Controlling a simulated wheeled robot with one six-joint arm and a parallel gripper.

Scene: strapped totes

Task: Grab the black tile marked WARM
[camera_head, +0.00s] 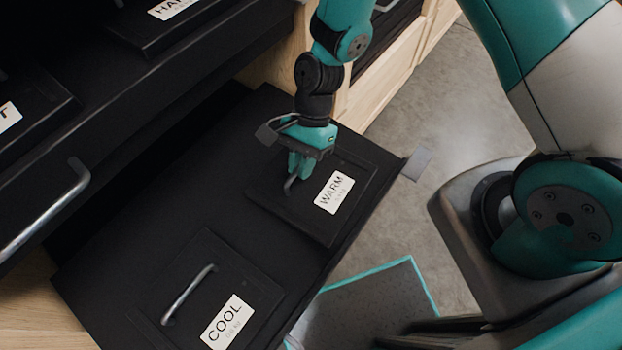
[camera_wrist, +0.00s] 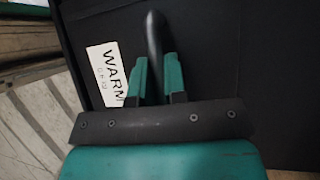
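The black WARM tile (camera_head: 308,211) lies flat on a black pull-out shelf, with a white label (camera_head: 334,192) and a curved dark handle (camera_wrist: 155,42). My gripper (camera_head: 298,172) is over the tile's handle, pointing down. In the wrist view my gripper (camera_wrist: 156,75) has one teal finger on each side of the handle bar. The fingers are close together and appear to press on it. The fingers and palm hide part of the handle and label. The tile appears level with the shelf, and I see no clear gap beneath it.
A black COOL tile (camera_head: 216,279) with a metal handle lies on the same shelf (camera_head: 165,210), nearer the front. More labelled black tiles (camera_head: 150,25) sit on an upper shelf at the left. A teal-edged grey surface (camera_head: 370,310) is below right.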

